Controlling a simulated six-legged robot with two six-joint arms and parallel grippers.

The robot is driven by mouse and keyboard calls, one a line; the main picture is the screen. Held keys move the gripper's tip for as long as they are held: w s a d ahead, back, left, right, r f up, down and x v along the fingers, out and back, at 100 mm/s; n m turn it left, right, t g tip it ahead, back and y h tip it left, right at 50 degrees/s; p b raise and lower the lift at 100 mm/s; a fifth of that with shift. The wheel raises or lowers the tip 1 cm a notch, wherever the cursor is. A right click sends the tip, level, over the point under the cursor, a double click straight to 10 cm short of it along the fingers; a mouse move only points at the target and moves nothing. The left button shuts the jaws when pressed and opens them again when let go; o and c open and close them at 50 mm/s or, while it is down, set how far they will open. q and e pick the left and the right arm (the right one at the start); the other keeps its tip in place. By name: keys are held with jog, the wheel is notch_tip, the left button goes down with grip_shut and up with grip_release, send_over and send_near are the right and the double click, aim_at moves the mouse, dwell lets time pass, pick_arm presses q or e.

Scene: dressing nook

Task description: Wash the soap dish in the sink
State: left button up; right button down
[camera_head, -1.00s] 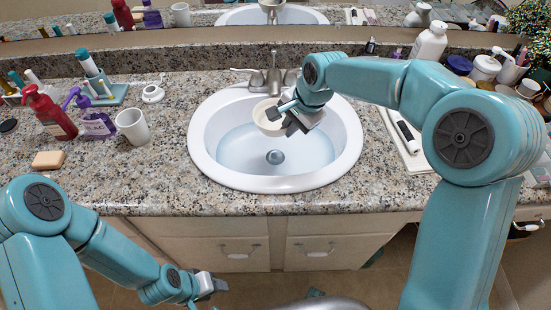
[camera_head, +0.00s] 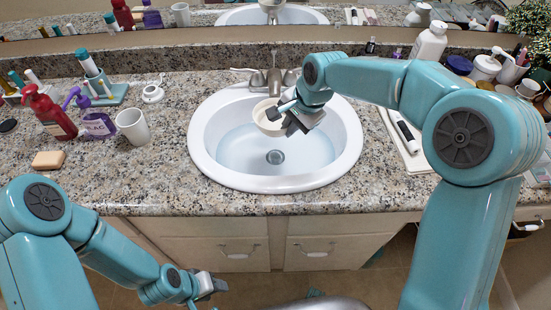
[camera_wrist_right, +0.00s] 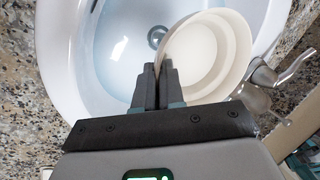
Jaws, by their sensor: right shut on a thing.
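The soap dish (camera_head: 266,117) is a round cream bowl held over the back part of the white sink (camera_head: 203,148), near the faucet (camera_head: 274,78). My right gripper (camera_head: 290,122) is shut on its rim. In the right wrist view the soap dish (camera_wrist_right: 215,50) shows its empty inside, with the fingertips of the right gripper (camera_wrist_right: 158,72) pinching its near-left wall. The sink basin holds clear water over a round drain (camera_head: 275,157). My left gripper (camera_head: 211,285) hangs low in front of the cabinet, away from the counter; its finger opening is too small to judge.
Left of the sink stand a white mug (camera_head: 133,127), a purple bottle (camera_head: 95,122), a red pump bottle (camera_head: 50,116) and a soap bar (camera_head: 48,160). Right of it lies a white tray (camera_head: 414,160) with a dark-topped item. The front counter strip is clear.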

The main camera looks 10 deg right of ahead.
notch_tip(320, 180, up, 4)
jog(key=p, duration=0.3)
jog(key=shift+r+p, duration=0.1)
jog(key=shift+p, duration=0.2)
dwell(0.5)
jog(key=shift+d+r, duration=0.1)
jog(key=shift+d, duration=0.2)
jog(key=s+d+n+g+y+p, duration=0.1)
jog(key=s+d+n+g+p, duration=0.2)
jog(key=s+n, duration=0.6)
jog(key=d+n+p, duration=0.1)
jog(key=n+p, duration=0.1)
jog(key=shift+f+n+p, duration=0.3)
jog(key=shift+f, duration=0.05)
